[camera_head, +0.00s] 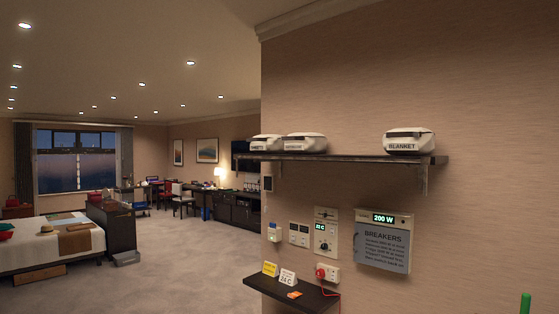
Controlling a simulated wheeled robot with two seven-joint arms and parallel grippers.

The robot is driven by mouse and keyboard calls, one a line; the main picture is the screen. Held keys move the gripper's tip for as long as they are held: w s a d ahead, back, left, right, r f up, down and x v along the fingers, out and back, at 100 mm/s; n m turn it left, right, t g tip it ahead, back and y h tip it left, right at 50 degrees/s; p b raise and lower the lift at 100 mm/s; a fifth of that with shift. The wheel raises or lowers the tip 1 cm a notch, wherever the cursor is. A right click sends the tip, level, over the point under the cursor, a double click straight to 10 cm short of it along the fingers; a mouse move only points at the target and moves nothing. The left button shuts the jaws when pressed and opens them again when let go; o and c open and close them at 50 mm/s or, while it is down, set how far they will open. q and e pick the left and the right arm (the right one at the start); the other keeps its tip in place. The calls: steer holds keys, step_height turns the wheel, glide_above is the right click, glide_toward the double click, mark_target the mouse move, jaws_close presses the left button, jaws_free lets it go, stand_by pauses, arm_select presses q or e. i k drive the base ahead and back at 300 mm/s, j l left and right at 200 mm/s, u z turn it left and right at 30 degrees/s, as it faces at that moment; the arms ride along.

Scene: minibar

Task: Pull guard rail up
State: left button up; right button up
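I cannot clearly make out a guard rail in the head view. The bed (42,258) stands at the far left with white bedding and a brown throw. A dark upright panel (121,229) stands at the bed's right end; I cannot tell whether it is a rail. A small grey object (126,258) lies on the floor at its foot. Neither of my grippers shows in the head view.
A dark wall shelf (345,157) holds white blanket packs (408,141). Below are a breaker box (382,240) reading 200 W, wall controls (325,233) and a low shelf (290,293) with cards. A green upright tip (525,303) shows lower right. Open carpet (190,270) lies left of the wall.

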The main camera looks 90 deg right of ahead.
mark_target(389, 160)
steer(key=l+z, duration=0.25)
steer(key=z, duration=0.2)
steer(key=l+z, duration=0.2)
steer(key=z, duration=0.3)
steer(key=i+l+z, duration=0.1)
steer(key=z, duration=0.35)
steer(key=i+l+z, duration=0.1)
steer(key=l+z, duration=0.2)
steer(key=z, duration=0.2)
steer(key=i+l+z, duration=0.85)
steer(key=i, duration=0.35)
